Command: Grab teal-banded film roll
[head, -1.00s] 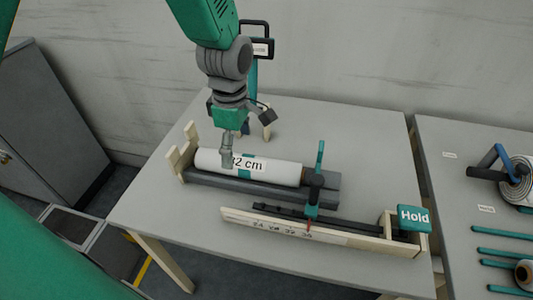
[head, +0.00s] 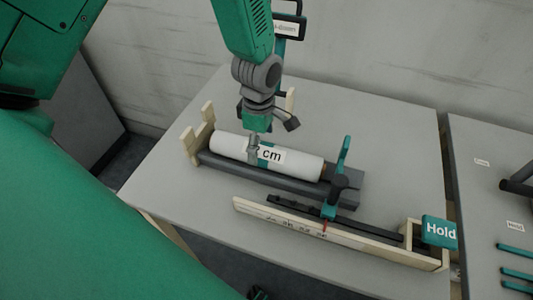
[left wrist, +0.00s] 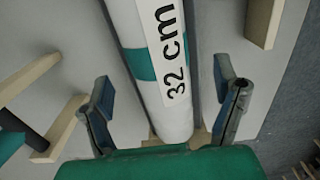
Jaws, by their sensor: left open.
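The teal-banded film roll (head: 302,164) is white with a "32 cm" label and lies in a grey cradle (head: 285,184) on the table. In the left wrist view the roll (left wrist: 143,64) runs between the fingers, its teal band and label showing. My left gripper (head: 266,139) is open above the roll, left of its middle. In the wrist view the open jaws (left wrist: 168,95) have one finger on each side of the roll, with gaps. The near finger hides part of the label in the head view.
A wooden rail (head: 290,222) with a dark slide and teal clamp (head: 330,208) stands in front of the cradle. Wooden posts (head: 197,132) rise at the cradle's left. A second table stands at right.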

